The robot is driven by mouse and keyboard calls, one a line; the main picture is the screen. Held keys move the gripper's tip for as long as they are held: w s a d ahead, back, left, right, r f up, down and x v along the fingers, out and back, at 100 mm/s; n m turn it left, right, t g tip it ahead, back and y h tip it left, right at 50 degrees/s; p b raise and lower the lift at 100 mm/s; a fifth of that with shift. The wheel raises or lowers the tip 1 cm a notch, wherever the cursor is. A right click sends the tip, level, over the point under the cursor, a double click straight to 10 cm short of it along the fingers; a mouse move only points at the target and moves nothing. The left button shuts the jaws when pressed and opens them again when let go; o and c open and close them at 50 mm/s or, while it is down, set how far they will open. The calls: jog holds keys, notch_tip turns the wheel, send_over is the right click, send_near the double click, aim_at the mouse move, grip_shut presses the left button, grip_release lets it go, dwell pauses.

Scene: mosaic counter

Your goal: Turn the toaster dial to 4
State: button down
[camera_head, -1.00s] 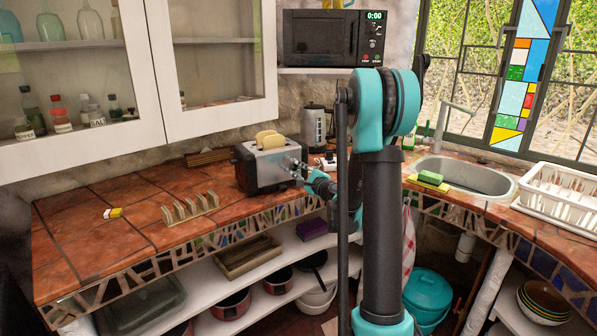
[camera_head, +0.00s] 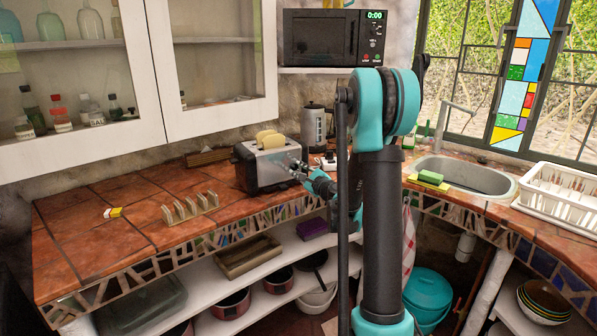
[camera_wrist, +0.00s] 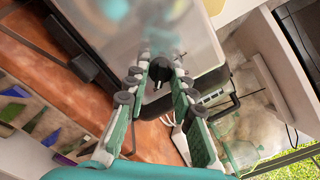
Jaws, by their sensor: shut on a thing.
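The silver and black toaster (camera_head: 262,172) stands on the tiled counter with bread showing in its top slots. In the wrist view its shiny end face (camera_wrist: 180,35) fills the top middle. The small black dial (camera_wrist: 158,84) with a pale mark sits between my fingers. My gripper (camera_head: 297,170) is at the toaster's right end, and in the wrist view its fingers (camera_wrist: 160,68) are shut on the dial from both sides. The dial's numbers are not readable, and the dial is hidden in the head view.
A grey kettle (camera_head: 314,127) stands behind the toaster. A wooden toast rack (camera_head: 188,208) and a small yellow-and-white item (camera_head: 113,213) lie to the left on the counter (camera_head: 80,240). A sink (camera_head: 465,175) and white dish rack (camera_head: 560,190) are at right.

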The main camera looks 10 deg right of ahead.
jog(key=c, duration=1.3)
grip_release()
jog(key=shift+s, duration=0.1)
jog(key=v, duration=1.1)
jog(key=shift+s+d, duration=0.2)
jog(key=shift+s, duration=0.15)
